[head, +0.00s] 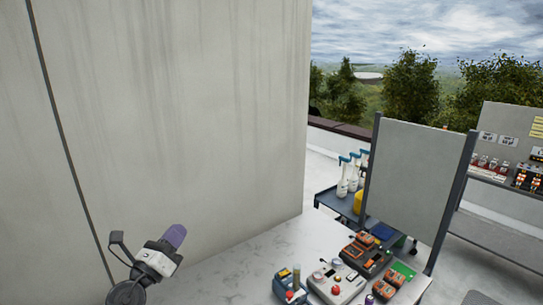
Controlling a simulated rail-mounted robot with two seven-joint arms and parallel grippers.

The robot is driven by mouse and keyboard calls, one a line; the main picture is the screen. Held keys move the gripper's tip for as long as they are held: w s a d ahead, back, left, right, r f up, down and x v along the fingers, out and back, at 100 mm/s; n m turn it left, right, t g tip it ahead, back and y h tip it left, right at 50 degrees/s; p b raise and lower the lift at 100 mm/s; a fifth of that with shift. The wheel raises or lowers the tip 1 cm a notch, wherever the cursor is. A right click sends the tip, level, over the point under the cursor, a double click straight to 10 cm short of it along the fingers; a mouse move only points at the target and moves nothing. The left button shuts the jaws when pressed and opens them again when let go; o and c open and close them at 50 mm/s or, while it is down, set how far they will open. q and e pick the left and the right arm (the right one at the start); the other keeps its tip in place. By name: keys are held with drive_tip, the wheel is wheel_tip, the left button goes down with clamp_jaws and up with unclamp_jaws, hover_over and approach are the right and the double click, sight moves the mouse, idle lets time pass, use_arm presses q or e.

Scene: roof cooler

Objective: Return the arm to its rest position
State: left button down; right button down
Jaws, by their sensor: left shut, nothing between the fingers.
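My left gripper (175,236), with purple fingers and a white and grey wrist, is raised in front of the pale wall at the lower left. Its fingers point up and to the right. It is shut and empty, and it touches nothing that I can see. Most of my left arm is cut off by the bottom edge. My right gripper is not in view.
A large pale wall (180,100) fills the left. A white worktop (235,275) carries a grey device with a red button (337,282) and orange-topped chargers (366,254). Behind stand a grey panel (408,178), a cart with spray bottles (345,178) and a shelf rack (495,235).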

use_arm(q)
drive_tip(key=s+a+r+n+y, duration=0.1)
drive_tip(key=s+r+n+y, duration=0.15)
drive_tip(key=n+y, duration=0.75)
drive_tip(key=s+a+r+n+y, duration=0.15)
drive_tip(key=s+n+y, duration=0.3)
drive_tip(key=n, duration=1.05)
drive_tip(key=s+d+f+n+g+h, duration=0.25)
drive_tip(key=s+f+n+g, duration=0.4)
drive_tip(key=s+f, duration=1.35)
drive_tip(key=s+d+f+n+g+h, duration=0.1)
drive_tip(key=s+f+n+g+h, duration=0.2)
drive_tip(key=s+f+g, duration=1.2)
drive_tip(key=s+r+t+p, duration=0.2)
drive_tip(key=r+p, duration=0.7)
drive_tip(key=p, duration=0.2)
drive_tip(key=s+r+t+p, duration=0.3)
drive_tip(key=r+p, duration=0.5)
drive_tip(key=p, duration=0.4)
drive_tip(key=shift+s+r, duration=0.3)
drive_tip(key=shift+r, duration=0.05)
